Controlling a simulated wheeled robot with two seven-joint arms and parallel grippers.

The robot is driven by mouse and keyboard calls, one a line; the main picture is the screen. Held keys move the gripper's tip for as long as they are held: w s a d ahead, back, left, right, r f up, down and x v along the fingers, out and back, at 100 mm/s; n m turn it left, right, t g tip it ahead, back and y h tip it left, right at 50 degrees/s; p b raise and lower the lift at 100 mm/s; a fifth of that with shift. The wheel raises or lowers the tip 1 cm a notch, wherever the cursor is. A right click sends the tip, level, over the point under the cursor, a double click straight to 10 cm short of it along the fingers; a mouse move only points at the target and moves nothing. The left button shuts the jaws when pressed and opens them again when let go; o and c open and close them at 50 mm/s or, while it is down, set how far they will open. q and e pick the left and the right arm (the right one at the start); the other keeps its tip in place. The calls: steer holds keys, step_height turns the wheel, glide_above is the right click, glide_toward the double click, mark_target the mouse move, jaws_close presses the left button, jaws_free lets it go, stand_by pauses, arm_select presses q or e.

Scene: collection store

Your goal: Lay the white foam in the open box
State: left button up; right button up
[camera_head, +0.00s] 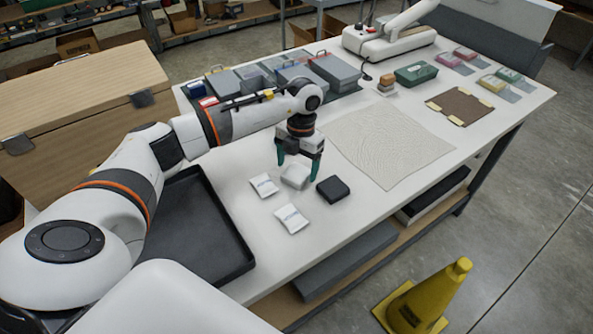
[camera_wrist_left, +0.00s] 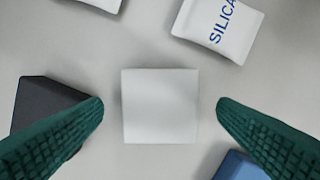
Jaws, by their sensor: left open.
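The white foam (camera_head: 295,176) is a small pale block lying on the white table. In the left wrist view the foam (camera_wrist_left: 160,106) sits centred between my fingertips, with a gap on each side. My left gripper (camera_head: 298,168) is open, pointing down over the foam, its green fingers not touching it. Several closely set grey boxes (camera_head: 335,71) stand at the back left of the table; I cannot tell which one is open. My right gripper is not in view.
A dark block (camera_head: 332,189) and white silica packets (camera_head: 291,219) (camera_head: 264,185) lie close to the foam. A blue object (camera_wrist_left: 240,167) shows at the wrist view's lower edge. A black tray (camera_head: 236,266) is at left. A pale mat (camera_head: 388,145) lies right.

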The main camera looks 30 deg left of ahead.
arm_select(q)
steer(key=shift+f, duration=0.75)
steer(key=c, duration=1.1)
steer(key=shift+r, duration=0.1)
